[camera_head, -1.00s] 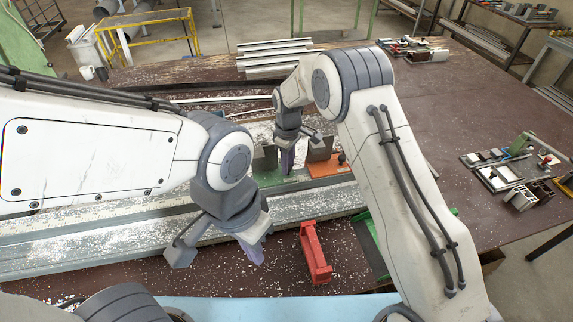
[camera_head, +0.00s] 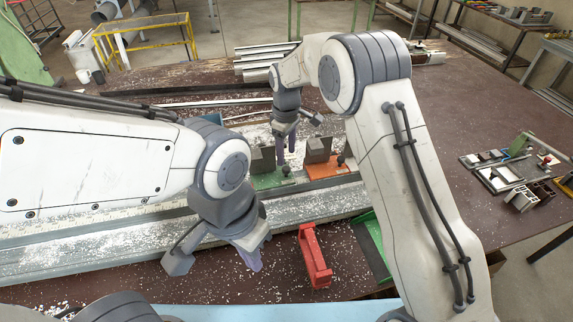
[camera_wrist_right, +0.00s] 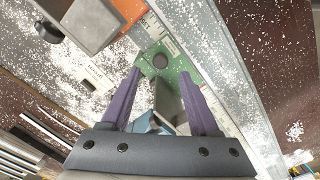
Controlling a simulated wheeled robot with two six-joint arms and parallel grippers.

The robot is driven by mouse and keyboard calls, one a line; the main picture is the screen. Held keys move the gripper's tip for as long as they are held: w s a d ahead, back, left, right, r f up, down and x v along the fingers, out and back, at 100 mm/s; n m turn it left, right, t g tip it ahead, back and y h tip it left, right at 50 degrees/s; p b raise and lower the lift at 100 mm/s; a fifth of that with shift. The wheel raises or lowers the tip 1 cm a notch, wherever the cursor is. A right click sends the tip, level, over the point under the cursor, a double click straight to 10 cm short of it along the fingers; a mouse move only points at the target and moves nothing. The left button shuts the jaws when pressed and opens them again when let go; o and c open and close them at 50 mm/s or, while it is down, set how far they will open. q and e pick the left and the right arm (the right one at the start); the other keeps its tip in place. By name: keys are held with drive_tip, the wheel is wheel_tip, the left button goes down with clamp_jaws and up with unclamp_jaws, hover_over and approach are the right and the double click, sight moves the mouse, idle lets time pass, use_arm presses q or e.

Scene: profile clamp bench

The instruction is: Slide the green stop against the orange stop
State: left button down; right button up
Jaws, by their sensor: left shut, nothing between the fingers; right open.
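The green stop (camera_head: 270,179) is a green plate with a grey upright block, sitting on the long metal profile. The orange stop (camera_head: 330,168), with its own grey block and dark knob, sits just to its right. In the right wrist view a narrow gap with scale marks shows between the green stop (camera_wrist_right: 182,66) and the orange stop (camera_wrist_right: 112,36). My right gripper (camera_head: 287,152) is open above the green stop; its purple fingers (camera_wrist_right: 160,76) appear on either side of the green stop's block. My left gripper (camera_head: 250,262) is shut and empty, low in front of the profile.
A red bracket (camera_head: 314,256) stands on the bench in front of the profile, right of my left gripper. A green tray (camera_head: 372,244) lies beside it, partly behind my right arm. Metal chips cover the profile. Small parts and trays (camera_head: 500,176) lie at the right.

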drive_tip(key=shift+r+b, duration=0.4)
drive_tip(key=shift+r, duration=2.05)
